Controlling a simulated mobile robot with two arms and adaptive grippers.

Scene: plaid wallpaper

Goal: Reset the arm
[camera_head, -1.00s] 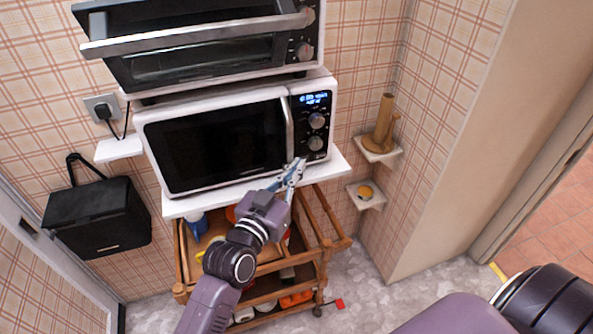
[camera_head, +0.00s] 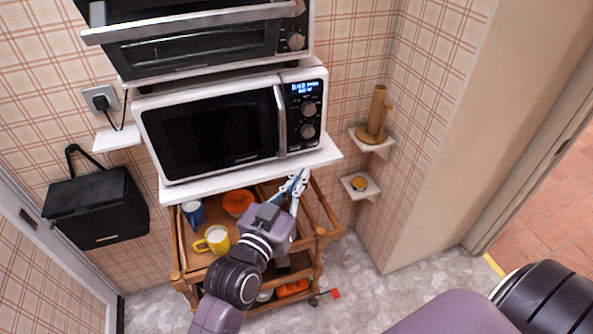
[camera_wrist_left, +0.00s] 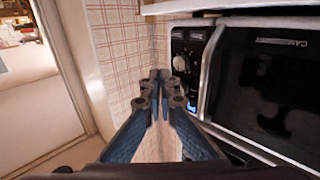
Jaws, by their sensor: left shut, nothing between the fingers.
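My left gripper (camera_head: 296,181) is in front of the lower right part of the white microwave (camera_head: 235,125), near the front edge of the white shelf (camera_head: 250,170). It is shut with nothing between its fingers. In the left wrist view the gripper's fingers (camera_wrist_left: 160,76) meet at the tips, and the microwave (camera_wrist_left: 195,75) stands to their right with its door closed. My left arm reaches up from the bottom of the head view. My right gripper is not in view.
A wooden trolley (camera_head: 176,252) below holds a yellow mug (camera_head: 217,240), a blue mug (camera_head: 193,212) and an orange bowl (camera_head: 238,203). A toaster oven (camera_head: 200,50) sits above the microwave. Two small corner shelves hang at right. Grey floor (camera_head: 400,290) is open at right.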

